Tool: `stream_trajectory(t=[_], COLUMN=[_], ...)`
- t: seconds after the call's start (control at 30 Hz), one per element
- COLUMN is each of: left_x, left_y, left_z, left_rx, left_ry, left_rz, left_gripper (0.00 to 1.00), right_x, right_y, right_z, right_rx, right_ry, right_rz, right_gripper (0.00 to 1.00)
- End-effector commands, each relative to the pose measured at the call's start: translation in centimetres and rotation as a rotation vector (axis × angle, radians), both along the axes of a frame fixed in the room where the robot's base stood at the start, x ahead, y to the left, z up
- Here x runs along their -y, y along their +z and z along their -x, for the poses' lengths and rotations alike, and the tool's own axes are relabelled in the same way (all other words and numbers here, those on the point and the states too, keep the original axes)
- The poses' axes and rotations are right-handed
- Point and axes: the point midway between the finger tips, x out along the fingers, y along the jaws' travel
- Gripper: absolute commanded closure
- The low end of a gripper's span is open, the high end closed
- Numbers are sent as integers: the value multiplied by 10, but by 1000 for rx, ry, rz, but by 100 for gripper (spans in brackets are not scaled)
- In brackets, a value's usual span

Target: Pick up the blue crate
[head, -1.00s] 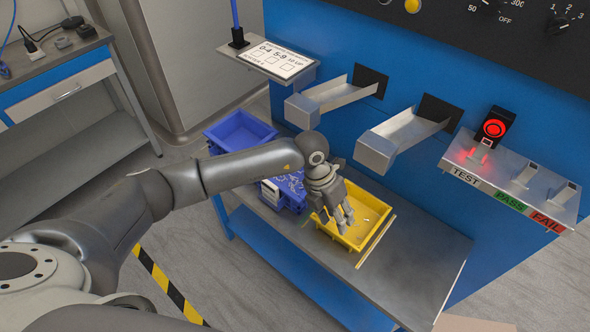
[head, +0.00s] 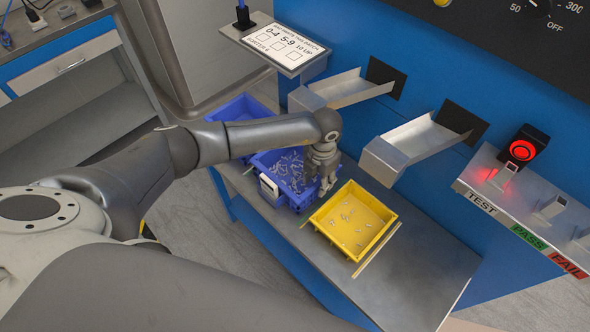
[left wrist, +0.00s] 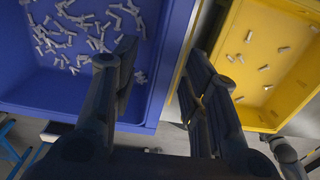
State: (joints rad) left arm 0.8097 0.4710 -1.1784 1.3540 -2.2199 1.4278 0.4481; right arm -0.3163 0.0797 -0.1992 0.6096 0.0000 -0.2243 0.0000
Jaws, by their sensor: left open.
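A blue crate (head: 299,203) holding many small light metal parts stands on the grey bench, with a white label or handle on its near side. My left gripper (head: 325,190) is open above its right edge, on the side toward the yellow crate. In the left wrist view the blue crate's side wall (left wrist: 172,62) shows between the fingers of my left gripper (left wrist: 163,62). One finger is over the crate's inside, the other over the gap beside the yellow crate. Whether the fingers touch the wall cannot be told. My right gripper is not in view.
A yellow crate (head: 352,249) with a few parts stands close to the right, between yellow floor strips on the bench (head: 405,283). Another blue crate (head: 240,106) sits behind to the left. Metal chutes (head: 345,88) and (head: 415,140) overhang the bench.

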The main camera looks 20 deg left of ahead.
Motion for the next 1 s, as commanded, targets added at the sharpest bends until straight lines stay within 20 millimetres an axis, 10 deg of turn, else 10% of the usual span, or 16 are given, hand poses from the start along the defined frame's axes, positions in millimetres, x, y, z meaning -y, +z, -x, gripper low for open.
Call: stream_trajectory(t=[0.3,0.67,1.0], left_x=[2,2,2], left_y=[-41,-52,-52], left_z=[4,4,4], left_rx=[-2,1,1], left_ry=[0,-2,-2], left_rz=[2,3,3], left_gripper=[59,59,100], right_x=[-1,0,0], right_y=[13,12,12], right_z=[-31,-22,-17], right_rx=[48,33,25], right_ry=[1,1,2], right_rz=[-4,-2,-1], right_gripper=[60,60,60])
